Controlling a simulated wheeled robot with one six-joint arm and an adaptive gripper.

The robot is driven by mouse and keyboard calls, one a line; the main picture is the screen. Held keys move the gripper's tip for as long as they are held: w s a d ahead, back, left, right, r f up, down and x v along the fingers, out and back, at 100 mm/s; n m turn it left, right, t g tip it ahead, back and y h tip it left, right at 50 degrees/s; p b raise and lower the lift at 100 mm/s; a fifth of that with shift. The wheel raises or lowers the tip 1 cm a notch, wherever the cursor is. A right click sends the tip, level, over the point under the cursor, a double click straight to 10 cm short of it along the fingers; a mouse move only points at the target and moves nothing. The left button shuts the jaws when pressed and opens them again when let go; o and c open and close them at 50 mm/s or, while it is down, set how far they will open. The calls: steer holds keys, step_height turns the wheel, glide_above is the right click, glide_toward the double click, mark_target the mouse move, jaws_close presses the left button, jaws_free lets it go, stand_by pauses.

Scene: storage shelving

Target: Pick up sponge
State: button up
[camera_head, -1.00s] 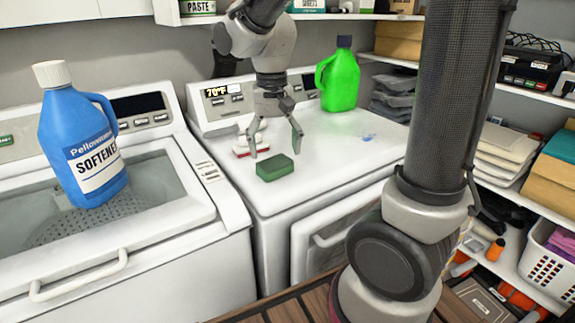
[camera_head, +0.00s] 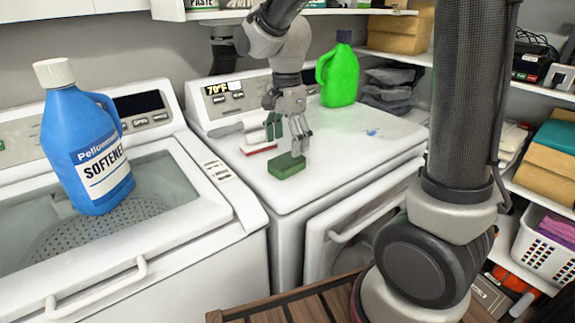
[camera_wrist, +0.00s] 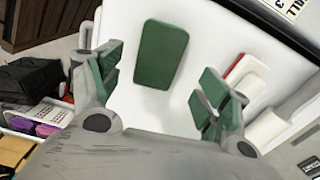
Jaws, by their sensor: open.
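The green sponge (camera_head: 286,165) lies flat on the white top of the right-hand machine (camera_head: 345,165), near its front left corner. In the wrist view the sponge (camera_wrist: 161,54) lies beyond the fingertips, between the lines of the two fingers. My gripper (camera_head: 287,140) is open and empty, just above and behind the sponge in the head view. Its green-padded fingers (camera_wrist: 158,75) stand wide apart in the wrist view. I see no clear contact with the sponge.
A red and white brush-like item (camera_head: 258,148) lies left of the sponge. A green jug (camera_head: 338,75) stands at the back. A blue softener bottle (camera_head: 85,140) stands on the left washer. The machine top right of the sponge is clear.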

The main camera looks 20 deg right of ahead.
mark_target(287, 159)
step_height(287, 159, down, 6)
steer(key=shift+s+r, duration=0.1)
steer(key=shift+s, duration=0.05)
steer(key=shift+c, duration=0.4)
steer(key=c, duration=0.7)
